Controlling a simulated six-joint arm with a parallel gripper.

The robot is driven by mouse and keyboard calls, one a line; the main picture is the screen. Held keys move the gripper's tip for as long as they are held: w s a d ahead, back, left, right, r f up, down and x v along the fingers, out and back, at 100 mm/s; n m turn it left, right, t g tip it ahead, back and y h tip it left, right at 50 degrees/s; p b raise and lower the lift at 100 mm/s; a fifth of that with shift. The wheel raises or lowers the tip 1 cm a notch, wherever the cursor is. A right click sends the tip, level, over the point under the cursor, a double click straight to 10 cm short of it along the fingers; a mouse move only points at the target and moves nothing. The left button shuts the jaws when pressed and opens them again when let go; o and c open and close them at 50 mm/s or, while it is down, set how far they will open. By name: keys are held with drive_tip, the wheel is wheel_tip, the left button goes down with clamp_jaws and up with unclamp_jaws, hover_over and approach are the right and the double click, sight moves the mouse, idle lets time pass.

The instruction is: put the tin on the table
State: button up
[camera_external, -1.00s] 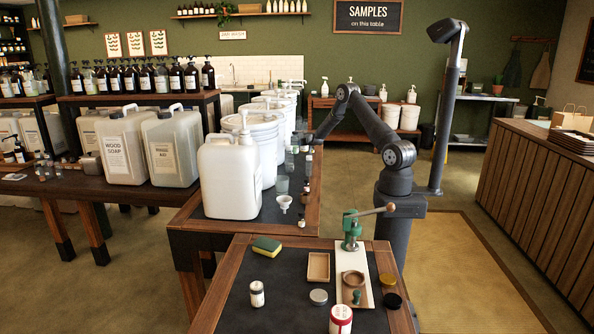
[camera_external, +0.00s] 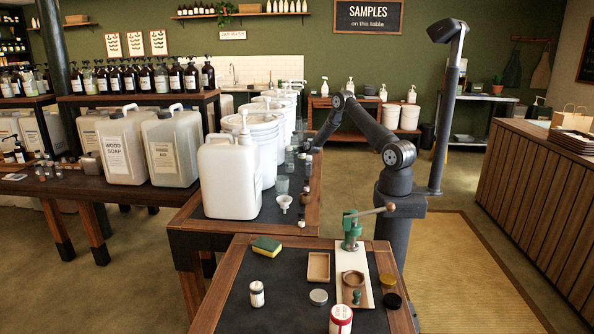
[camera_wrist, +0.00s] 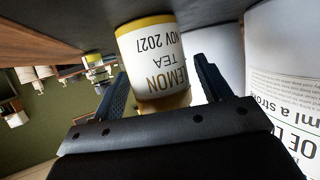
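A white tin with a yellow band and a yellow lid, labelled LEMON TEA NOV 2027 (camera_wrist: 158,58), fills the middle of the wrist view, which is upside down. It stands on a dark surface (camera_wrist: 90,22) among white containers. My gripper (camera_wrist: 163,72) is open, with one finger on each side of the tin; a gap shows on the right side. In the external view my gripper (camera_external: 307,145) is low at the far part of the long table (camera_external: 313,195), beside the white buckets. I cannot make out the tin there.
White buckets and a large white jug (camera_external: 228,180) line the long table's left side. Small jars and a funnel (camera_external: 285,202) stand along its right. The front table (camera_external: 225,300) holds a sponge (camera_external: 266,246), a wooden tray (camera_external: 318,267), small jars and a green press (camera_external: 351,232).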

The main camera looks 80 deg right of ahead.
drive_tip(key=shift+r, duration=0.15)
drive_tip(key=shift+a+r, duration=0.15)
drive_tip(key=v, duration=1.1)
drive_tip(key=shift+s+a, duration=0.25)
drive_tip(key=x, duration=1.1)
drive_tip(key=shift+w+d, duration=0.15)
drive_tip(key=shift+d, duration=0.05)
drive_tip(key=shift+w+d, duration=0.15)
drive_tip(key=shift+d, duration=0.15)
drive_tip(key=shift+a+r, duration=0.1)
drive_tip(key=shift+r, duration=1.4)
